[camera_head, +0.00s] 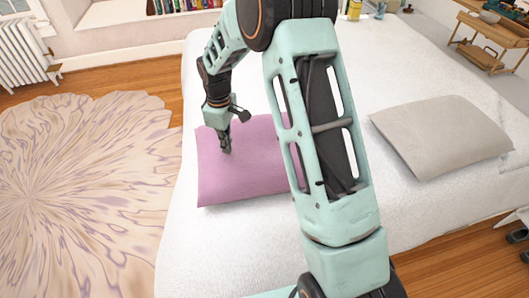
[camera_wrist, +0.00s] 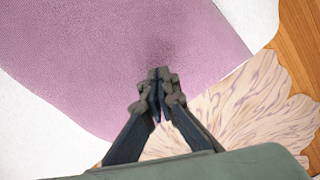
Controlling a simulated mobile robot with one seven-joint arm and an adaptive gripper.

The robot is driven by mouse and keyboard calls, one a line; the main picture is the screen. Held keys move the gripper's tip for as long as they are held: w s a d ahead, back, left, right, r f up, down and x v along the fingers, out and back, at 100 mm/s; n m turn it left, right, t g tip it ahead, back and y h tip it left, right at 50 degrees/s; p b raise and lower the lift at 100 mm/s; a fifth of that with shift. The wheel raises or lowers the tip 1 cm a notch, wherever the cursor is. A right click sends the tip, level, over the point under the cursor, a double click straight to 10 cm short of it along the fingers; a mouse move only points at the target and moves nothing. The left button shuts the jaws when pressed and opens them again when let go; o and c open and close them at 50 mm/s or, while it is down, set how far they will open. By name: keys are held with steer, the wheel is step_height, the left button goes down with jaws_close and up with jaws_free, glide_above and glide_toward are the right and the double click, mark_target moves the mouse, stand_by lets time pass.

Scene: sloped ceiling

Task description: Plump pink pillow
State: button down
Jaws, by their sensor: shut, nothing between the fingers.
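The pink pillow (camera_head: 245,168) lies flat on the white bed, towards its left side in the head view. My arm crosses in front of it and hides its right part. My gripper (camera_head: 226,149) points down over the left part of the pillow, with its fingertips at or just above the surface. In the wrist view the pillow (camera_wrist: 130,50) fills much of the upper middle. My gripper (camera_wrist: 158,75) shows there with its fingers shut together and nothing between them. I cannot tell whether the tips touch the fabric.
The white bed (camera_head: 420,70) spreads around the pillow. A grey-beige pillow (camera_head: 440,133) lies on its right side. A patterned rug (camera_head: 85,180) lies on the wooden floor to the left, by a white radiator (camera_head: 22,52). A wooden table (camera_head: 495,35) stands at the far right.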

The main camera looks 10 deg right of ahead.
steer(key=shift+f+b, duration=0.8)
steer(key=shift+f, duration=0.55)
steer(key=shift+r, duration=0.1)
steer(key=shift+r+p, duration=1.05)
steer(key=shift+r, duration=0.45)
steer(key=shift+f, duration=0.25)
steer(key=shift+f+b, duration=1.1)
steer(key=shift+f, duration=0.25)
steer(key=shift+r+p, duration=1)
steer(key=shift+r, duration=0.55)
